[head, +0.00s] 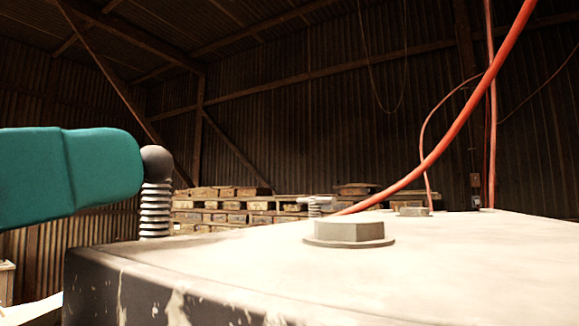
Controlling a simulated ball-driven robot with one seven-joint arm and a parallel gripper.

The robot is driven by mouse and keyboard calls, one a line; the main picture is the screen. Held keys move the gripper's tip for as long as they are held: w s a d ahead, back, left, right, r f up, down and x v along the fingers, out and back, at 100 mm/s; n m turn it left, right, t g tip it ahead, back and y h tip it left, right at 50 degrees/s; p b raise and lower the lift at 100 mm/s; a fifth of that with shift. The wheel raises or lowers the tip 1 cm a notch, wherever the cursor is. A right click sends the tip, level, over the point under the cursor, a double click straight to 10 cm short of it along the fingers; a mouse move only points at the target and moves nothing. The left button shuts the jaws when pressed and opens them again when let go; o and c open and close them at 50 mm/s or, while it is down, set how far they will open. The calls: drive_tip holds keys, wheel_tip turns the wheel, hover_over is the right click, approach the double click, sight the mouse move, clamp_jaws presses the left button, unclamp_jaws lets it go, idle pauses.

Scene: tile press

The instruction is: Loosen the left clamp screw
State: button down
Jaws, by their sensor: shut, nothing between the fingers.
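A grey clamp screw (155,211) with a coarse thread stands upright at the left edge of the worn metal press top (250,250). It has a round knob (157,161) at its top. My gripper (128,165), teal and rounded, reaches in from the left picture edge. Its end is right beside the knob and overlaps the knob's left side; I cannot tell whether they touch. The fingers show as one block, shut, with nothing held. The rest of the screw's handle does not show. A second clamp screw (317,206) with a crossbar stands farther back.
A large hex bolt head (349,231) and a smaller one (413,211) stand up from the top plate. An orange hose (455,135) hangs across the right. Stacked pallets (240,208) stand behind.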

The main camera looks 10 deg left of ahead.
drive_tip(key=shift+f+x, duration=0.15)
drive_tip(key=shift+x, duration=0.5)
drive_tip(key=shift+f+x, duration=0.15)
drive_tip(key=shift+x, duration=0.5)
drive_tip(key=shift+a, duration=0.1)
drive_tip(key=r+b+v, duration=0.2)
drive_tip(key=v, duration=0.8)
drive_tip(key=shift+s+a+r, duration=0.15)
drive_tip(key=shift+s+a, duration=0.05)
drive_tip(key=shift+s, duration=0.45)
drive_tip(key=shift+s, duration=0.1)
